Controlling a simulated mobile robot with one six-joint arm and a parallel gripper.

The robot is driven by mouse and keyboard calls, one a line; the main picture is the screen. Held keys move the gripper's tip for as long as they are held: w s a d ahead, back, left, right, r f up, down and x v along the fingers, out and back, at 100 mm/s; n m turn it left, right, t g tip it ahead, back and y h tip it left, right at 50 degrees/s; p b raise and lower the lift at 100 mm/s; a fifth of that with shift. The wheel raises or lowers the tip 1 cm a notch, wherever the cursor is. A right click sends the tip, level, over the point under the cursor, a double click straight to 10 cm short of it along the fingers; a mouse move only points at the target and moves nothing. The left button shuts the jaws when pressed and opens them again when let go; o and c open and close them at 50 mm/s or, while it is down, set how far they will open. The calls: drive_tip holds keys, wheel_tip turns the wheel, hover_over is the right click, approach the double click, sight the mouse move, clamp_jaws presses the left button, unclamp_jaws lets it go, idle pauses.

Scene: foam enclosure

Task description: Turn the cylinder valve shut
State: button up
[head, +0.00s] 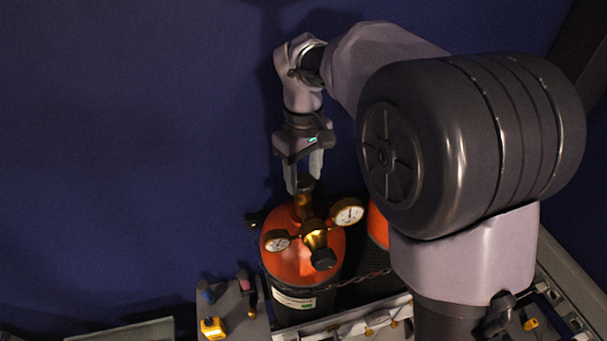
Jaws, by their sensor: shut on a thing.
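A gas cylinder (290,265) with an orange-red top and dark body stands upright below my gripper. The cylinder valve (303,203) rises from its top, with brass parts and a dark upper end. A brass regulator (316,240) with two round gauges, a left gauge (276,241) and a right gauge (347,212), and a dark knob (323,259) sits in front of the valve. My gripper (304,184) points down from above, its two pale fingers shut on the top of the valve. The exact contact at the fingertips is small and dark.
A second orange-topped cylinder (377,226) stands at the right, partly hidden by my arm. A chain (366,277) runs across the cylinders' front. A grey surface (233,310) at lower left holds small tools and a yellow device (212,328). The dark blue wall (130,150) behind is bare.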

drive_tip(key=m, duration=0.5)
drive_tip(key=m+b, duration=0.1)
drive_tip(key=m, duration=0.4)
drive_tip(key=shift+a+m, duration=0.15)
drive_tip(key=shift+m, duration=0.15)
drive_tip(key=m+b, duration=0.1)
drive_tip(key=m, duration=0.4)
drive_tip(key=m+b, duration=0.1)
drive_tip(key=m, duration=0.4)
drive_tip(key=shift+w+b, duration=0.1)
drive_tip(key=shift+b, duration=0.25)
drive_tip(key=shift+m, duration=0.4)
drive_tip(key=o, duration=1.4)
drive_tip(key=shift+c, duration=0.2)
